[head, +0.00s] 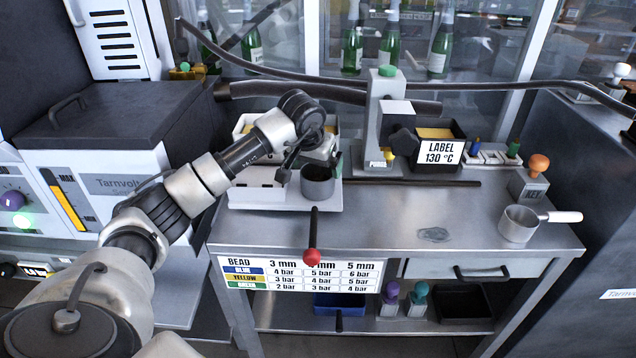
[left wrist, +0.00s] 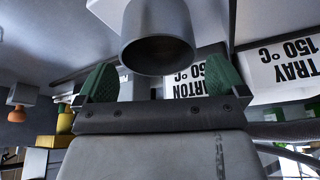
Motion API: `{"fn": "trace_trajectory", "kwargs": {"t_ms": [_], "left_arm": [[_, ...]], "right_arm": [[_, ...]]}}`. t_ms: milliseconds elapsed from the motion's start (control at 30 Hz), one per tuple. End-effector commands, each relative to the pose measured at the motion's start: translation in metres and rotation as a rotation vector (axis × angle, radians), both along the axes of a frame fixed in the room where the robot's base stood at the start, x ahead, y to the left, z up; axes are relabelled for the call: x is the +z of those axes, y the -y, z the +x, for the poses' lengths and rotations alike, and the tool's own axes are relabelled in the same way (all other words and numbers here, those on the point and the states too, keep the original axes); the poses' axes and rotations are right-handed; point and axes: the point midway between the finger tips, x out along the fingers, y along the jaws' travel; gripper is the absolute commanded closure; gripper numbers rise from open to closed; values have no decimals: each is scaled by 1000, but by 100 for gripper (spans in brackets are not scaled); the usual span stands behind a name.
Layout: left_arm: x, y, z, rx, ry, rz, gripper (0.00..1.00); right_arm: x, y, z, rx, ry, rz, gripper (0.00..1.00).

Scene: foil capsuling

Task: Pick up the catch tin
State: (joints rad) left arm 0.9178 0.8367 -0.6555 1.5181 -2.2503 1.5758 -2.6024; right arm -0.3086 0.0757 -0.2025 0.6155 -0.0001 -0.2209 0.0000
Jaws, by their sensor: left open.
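The catch tin looks to be the small grey metal cup (head: 318,184) at the front right of the white machine on the steel bench. It shows large in the left wrist view (left wrist: 158,38), its round mouth dark inside. My left gripper (head: 298,165) is open, right beside the cup in the head view. In the left wrist view its two green fingers (left wrist: 161,82) stand apart, with the cup lying across the gap between them. I cannot tell whether the fingers touch it. My right gripper is in neither view.
A lever with a red knob (head: 312,256) sticks out below the cup. A saucepan (head: 518,224) stands at the bench's right, and a puddle (head: 433,234) lies left of it. A label box (head: 438,150) and a grey press (head: 382,120) stand behind.

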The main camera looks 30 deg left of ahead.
Motion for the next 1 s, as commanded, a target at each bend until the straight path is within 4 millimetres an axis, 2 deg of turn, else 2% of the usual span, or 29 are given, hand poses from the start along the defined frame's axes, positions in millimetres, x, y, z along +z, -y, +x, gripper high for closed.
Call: {"fn": "trace_trajectory", "kwargs": {"t_ms": [300, 600, 667, 900, 1000], "left_arm": [[-41, -1, 14, 1, -2, -3, 0], [-48, -2, 17, 0, -1, -1, 0], [-48, -2, 17, 0, -1, -1, 6], [-48, -2, 17, 0, -1, -1, 42], [-48, -2, 17, 0, 0, -1, 43]], "right_arm": [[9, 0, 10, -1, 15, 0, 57], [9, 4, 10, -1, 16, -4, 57], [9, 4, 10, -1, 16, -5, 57], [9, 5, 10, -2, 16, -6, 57], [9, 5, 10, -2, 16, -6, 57]]}}
